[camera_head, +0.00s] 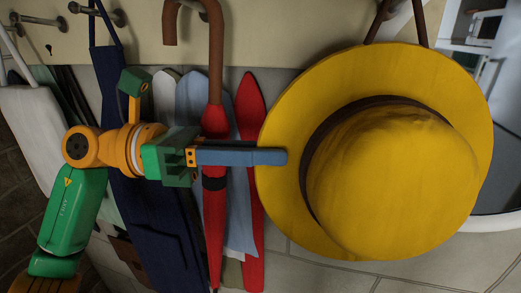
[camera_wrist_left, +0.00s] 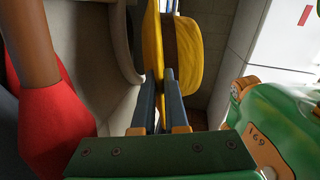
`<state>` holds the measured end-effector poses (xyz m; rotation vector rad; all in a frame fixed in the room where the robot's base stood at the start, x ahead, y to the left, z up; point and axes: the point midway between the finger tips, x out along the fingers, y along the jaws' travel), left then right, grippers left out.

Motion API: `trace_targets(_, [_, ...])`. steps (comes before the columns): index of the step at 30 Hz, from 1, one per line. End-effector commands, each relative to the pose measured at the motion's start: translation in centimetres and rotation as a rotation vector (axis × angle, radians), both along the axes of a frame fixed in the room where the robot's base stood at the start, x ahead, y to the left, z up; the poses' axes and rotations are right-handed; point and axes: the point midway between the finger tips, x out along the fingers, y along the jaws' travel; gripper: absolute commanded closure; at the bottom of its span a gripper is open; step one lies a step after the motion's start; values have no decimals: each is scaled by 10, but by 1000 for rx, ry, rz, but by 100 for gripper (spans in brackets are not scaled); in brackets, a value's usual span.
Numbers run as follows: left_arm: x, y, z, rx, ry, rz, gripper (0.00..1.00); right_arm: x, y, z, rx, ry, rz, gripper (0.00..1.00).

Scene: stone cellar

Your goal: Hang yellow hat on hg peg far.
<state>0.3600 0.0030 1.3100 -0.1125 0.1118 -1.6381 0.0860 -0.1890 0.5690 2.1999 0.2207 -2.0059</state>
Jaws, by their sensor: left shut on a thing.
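The yellow hat (camera_head: 390,180) has a wide brim and a dark brown band, and its crown faces the head camera. My left gripper (camera_head: 284,157) is shut on the left edge of its brim. In the left wrist view the brim of the hat (camera_wrist_left: 153,45) stands edge-on between the two fingers of my left gripper (camera_wrist_left: 161,76). Pegs stick out of the cream board along the top: one at far left (camera_head: 14,28) and one beside it (camera_head: 118,18). Which one is the far peg I cannot tell. The area behind the hat is hidden. My right gripper is not in view.
A red umbrella (camera_head: 215,190) with a brown crook handle (camera_head: 216,50) hangs left of the hat. A navy apron (camera_head: 140,195) hangs farther left, beside a white cloth (camera_head: 32,125). Brown straps (camera_head: 421,22) rise above the hat. A white rounded edge (camera_head: 488,222) shows at right.

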Motion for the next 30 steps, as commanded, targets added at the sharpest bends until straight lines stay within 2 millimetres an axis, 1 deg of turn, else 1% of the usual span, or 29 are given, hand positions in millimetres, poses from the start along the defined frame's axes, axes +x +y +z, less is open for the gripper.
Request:
trace_targets(7, [0, 0, 0, -1, 0, 0, 100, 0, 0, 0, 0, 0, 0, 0])
trace_targets(8, [0, 0, 0, -1, 0, 0, 81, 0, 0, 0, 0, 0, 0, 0])
trace_targets(9, [0, 0, 0, -1, 0, 0, 70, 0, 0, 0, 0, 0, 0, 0])
trace_targets(11, [0, 0, 0, -1, 0, 0, 54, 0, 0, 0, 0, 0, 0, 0])
trace_targets(20, [0, 2, -1, 0, 0, 1, 54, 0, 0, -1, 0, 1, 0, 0])
trace_targets(22, [1, 10, -3, 0, 0, 3, 54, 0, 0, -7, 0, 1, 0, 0])
trace_targets(24, [2, 26, -5, -1, 0, 4, 54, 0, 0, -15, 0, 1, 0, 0])
trace_targets(27, [4, 48, -4, -1, 0, 4, 54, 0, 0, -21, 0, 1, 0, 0])
trace_targets(30, [5, 63, -2, 0, 1, 3, 54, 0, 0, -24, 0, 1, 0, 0])
